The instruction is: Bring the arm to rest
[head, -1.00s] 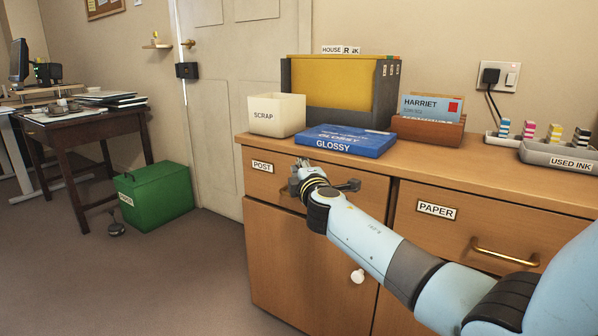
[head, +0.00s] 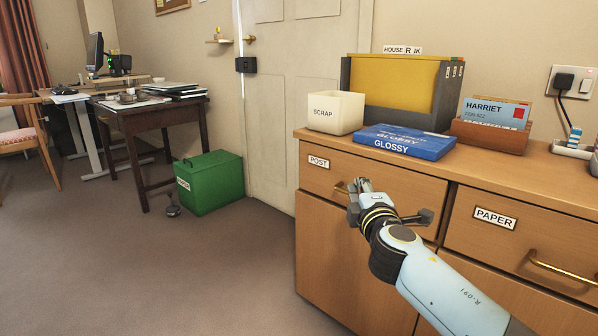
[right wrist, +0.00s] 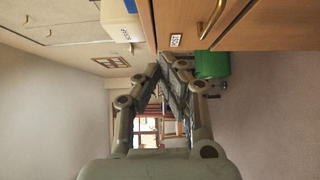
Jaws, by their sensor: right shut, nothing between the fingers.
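My right gripper (head: 362,190) is shut and empty in the head view, in front of the POST drawer (head: 325,168) of the wooden cabinet. Its blue arm comes in from the lower right. In the right wrist view the gripper's fingers (right wrist: 166,72) meet at the tips with nothing between them. The POST drawer's brass handle (right wrist: 214,18) shows above them there, apart from the fingers. My left gripper is in neither view.
On the cabinet top stand a SCRAP box (head: 336,113), a blue GLOSSY box (head: 404,142), a yellow-and-grey file holder (head: 395,85) and a HARRIET card holder (head: 490,135). A green box (head: 212,183) sits on the floor by a dark desk (head: 155,120). Open carpet lies at the left.

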